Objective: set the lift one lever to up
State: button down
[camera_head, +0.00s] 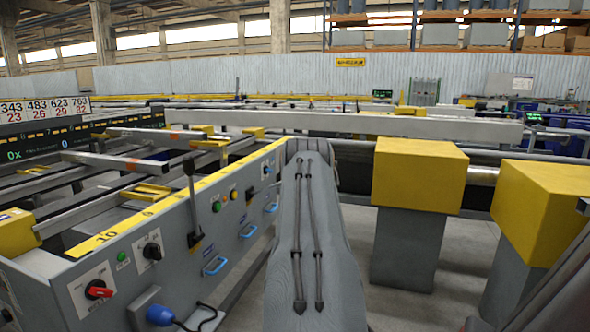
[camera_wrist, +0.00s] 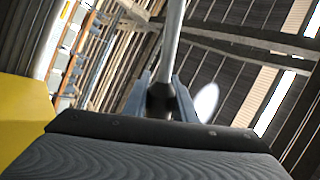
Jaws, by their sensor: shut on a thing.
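My gripper (camera_wrist: 163,100) shows in the wrist view with its two blue-grey fingers shut on a lever (camera_wrist: 172,45). The lever shows as a pale rod with a dark part between the fingers. In the head view my gripper and the held lever are hidden behind my grey arm. Another lever (camera_head: 191,205) with a black grip stands upright, apart from my arm, on the grey control panel (camera_head: 225,245). I cannot read a label for either lever, nor tell the held lever's setting.
The panel also carries a red knob (camera_head: 98,290), a black knob (camera_head: 152,250), a green button (camera_head: 216,207) and blue handles. A blue plug (camera_head: 160,315) sits low on it. Two yellow-topped posts (camera_head: 418,175) stand right of my arm. A long grey beam (camera_head: 380,125) crosses behind.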

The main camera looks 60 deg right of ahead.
jog(key=c, duration=1.5)
grip_release()
jog(key=shift+s+d+f, duration=0.15)
jog(key=shift+o, duration=0.2)
jog(key=v, duration=0.7)
jog(key=shift+a+f+p, duration=0.2)
jog(key=shift+a+p, duration=0.2)
